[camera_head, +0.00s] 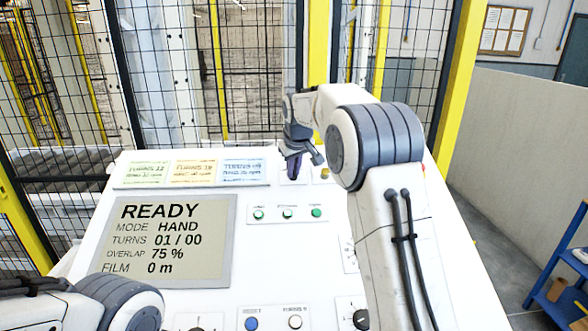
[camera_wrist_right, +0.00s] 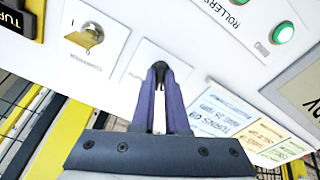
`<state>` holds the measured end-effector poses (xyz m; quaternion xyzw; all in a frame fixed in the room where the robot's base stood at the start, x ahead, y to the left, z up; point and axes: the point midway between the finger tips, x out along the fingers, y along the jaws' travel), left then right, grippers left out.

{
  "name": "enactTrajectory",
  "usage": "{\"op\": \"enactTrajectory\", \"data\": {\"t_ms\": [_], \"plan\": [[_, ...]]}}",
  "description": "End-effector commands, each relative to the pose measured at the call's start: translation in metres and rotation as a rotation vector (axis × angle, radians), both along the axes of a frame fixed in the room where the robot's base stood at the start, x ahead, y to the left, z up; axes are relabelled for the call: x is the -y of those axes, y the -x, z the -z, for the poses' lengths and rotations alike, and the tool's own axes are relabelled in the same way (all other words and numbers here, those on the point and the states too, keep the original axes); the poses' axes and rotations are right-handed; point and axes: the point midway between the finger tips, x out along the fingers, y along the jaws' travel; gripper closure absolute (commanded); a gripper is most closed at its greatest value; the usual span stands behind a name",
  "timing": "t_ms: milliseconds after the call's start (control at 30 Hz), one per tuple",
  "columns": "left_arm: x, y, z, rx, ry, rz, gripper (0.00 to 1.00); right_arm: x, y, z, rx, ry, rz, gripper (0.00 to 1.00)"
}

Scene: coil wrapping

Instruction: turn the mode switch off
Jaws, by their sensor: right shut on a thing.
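My right gripper (camera_head: 293,168) is at the far edge of the white control panel, to the right of the coloured cards. Its purple fingers (camera_wrist_right: 159,72) are shut on a small dark control, which I take for the mode switch (camera_wrist_right: 160,66). The control sits on a white square plate (camera_wrist_right: 140,62). The fingers hide most of it, and its label and setting cannot be read. The display (camera_head: 165,245) reads READY, MODE HAND, TURNS 01 / 00. Part of my left arm shows at the lower left, but its gripper is out of view.
A brass-coloured part on a silver base (camera_wrist_right: 90,36) is beside the gripped control. Green buttons (camera_head: 287,213) lie nearer on the panel; a blue button (camera_head: 251,323) and a dark knob (camera_head: 361,319) are at the front. A mesh fence (camera_head: 258,70) stands behind.

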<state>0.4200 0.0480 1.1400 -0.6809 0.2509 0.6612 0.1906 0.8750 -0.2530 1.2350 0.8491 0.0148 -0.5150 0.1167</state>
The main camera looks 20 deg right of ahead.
Motion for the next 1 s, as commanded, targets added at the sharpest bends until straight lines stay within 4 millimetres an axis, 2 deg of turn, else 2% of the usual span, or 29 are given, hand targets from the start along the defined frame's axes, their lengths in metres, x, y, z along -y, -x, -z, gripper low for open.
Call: {"op": "enactTrajectory", "data": {"t_ms": [500, 1000], "plan": [[0.0, 0.0, -0.0041, 0.0, 0.0, 0.0, 1.0, -0.001, -0.0002, -0.0007, 0.043, -0.146, 0.337, 1.0], [-0.0001, 0.0, -0.0046, 0.0, 0.0, 0.0, 1.0, -0.0007, -0.0003, -0.0007, 0.054, -0.183, 0.424, 1.0]]}}
